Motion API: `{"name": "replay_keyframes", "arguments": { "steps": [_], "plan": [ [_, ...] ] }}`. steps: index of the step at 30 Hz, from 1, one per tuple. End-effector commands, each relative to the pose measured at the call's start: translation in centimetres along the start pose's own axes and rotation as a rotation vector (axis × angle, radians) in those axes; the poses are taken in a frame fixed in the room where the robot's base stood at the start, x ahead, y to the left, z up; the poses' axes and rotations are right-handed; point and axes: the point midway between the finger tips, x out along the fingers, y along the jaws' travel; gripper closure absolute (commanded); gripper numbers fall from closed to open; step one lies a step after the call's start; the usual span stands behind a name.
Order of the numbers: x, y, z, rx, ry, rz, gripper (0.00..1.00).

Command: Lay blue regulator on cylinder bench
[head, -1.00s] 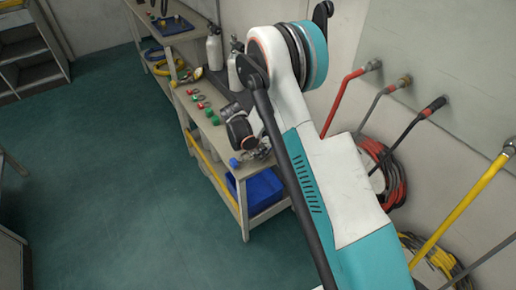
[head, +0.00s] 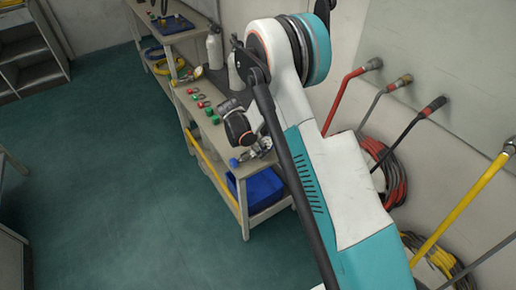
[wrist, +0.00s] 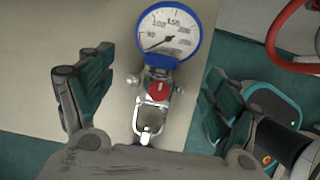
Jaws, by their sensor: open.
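The blue regulator (wrist: 158,80) has a round blue-rimmed gauge, a metal body and a red knob. In the wrist view it lies face up over the beige top of the cylinder bench (wrist: 60,35), and its blue part shows near the bench's front end in the head view (head: 234,162). My gripper (wrist: 160,72) is open, one finger on each side of the regulator, with visible gaps to both. Whether the regulator rests flat on the top is hard to tell. In the head view my wrist partly hides the spot.
Green and red small parts (head: 203,104) lie farther along the bench (head: 213,142). Grey bottles (head: 214,50) stand near the wall. A blue bin (head: 262,188) sits on the lower shelf. Hoses (head: 388,170) hang on the right wall. The floor at left is clear.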

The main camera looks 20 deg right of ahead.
Motion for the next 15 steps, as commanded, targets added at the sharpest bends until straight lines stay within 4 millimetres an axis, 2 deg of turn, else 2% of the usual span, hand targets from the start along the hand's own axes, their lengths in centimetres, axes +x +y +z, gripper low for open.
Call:
{"name": "replay_keyframes", "arguments": {
  "steps": [3, 9, 15],
  "plan": [
    [-2.6, 0.0, -0.1, -0.003, 0.000, 0.000, 0.18],
    [-6.6, -0.1, 0.0, -0.002, 0.000, 0.000, 0.18],
    [-9.1, 0.0, -0.1, -0.002, 0.000, 0.000, 0.18]
  ]
}}
